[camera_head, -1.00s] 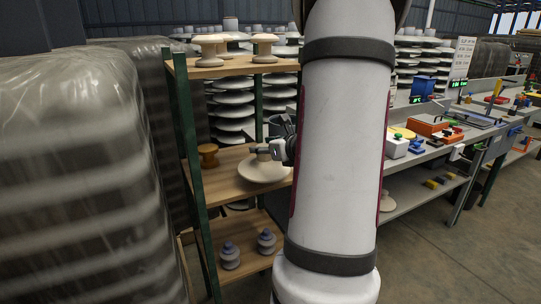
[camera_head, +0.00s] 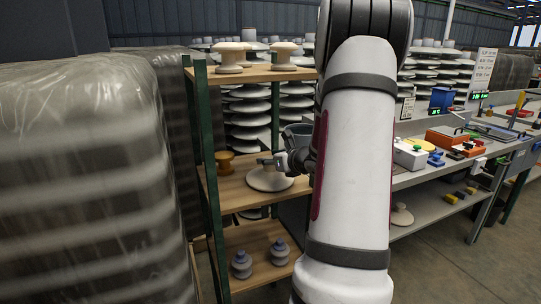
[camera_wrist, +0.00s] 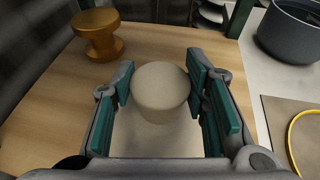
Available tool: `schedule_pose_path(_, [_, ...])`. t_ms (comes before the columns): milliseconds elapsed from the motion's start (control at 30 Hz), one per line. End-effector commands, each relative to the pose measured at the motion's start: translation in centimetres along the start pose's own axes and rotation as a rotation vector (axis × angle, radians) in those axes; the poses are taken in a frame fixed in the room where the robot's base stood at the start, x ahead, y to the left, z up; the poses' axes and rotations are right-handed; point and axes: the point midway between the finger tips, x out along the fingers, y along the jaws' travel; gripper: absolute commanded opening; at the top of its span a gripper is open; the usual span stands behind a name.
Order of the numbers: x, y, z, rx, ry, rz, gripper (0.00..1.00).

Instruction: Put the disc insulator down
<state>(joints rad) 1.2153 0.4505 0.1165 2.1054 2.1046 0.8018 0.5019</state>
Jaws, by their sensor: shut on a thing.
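The cream disc insulator (camera_head: 270,181) is at the middle wooden shelf (camera_head: 232,193) of a green-posted rack, its wide disc low and level. I cannot tell whether its underside touches the board. My gripper (camera_head: 272,161) is shut on its cap from the right side. In the wrist view the teal-padded fingers of my gripper (camera_wrist: 161,84) stand on both sides of the round pale cap (camera_wrist: 160,90). The disc below the cap is partly hidden by the gripper.
An amber spool-shaped insulator (camera_wrist: 99,35) stands left of the disc on the same shelf. Pale insulators (camera_head: 230,55) stand on the top shelf, and two grey ones (camera_head: 242,264) on the bottom shelf. A wrapped pallet (camera_head: 85,180) is close on the left. A cluttered workbench (camera_head: 440,160) is at right.

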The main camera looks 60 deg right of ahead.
Motion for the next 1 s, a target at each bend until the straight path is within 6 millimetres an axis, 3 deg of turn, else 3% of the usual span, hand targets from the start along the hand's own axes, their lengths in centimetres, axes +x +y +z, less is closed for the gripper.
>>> schedule_pose_path(300, [0.0,-0.1,0.2,-0.003,-0.007,-0.001,0.00])
schedule_pose_path(333, [0.0,-0.1,-0.1,0.000,-0.001,-0.001,0.43])
schedule_pose_path(400, [0.0,-0.1,-0.1,0.000,-0.001,-0.001,0.59])
schedule_pose_path(833, [-0.2,-0.1,0.2,0.000,-0.001,-0.001,0.61])
schedule_pose_path(1000, [-2.9,-0.1,0.2,-0.001,-0.001,-0.004,0.61])
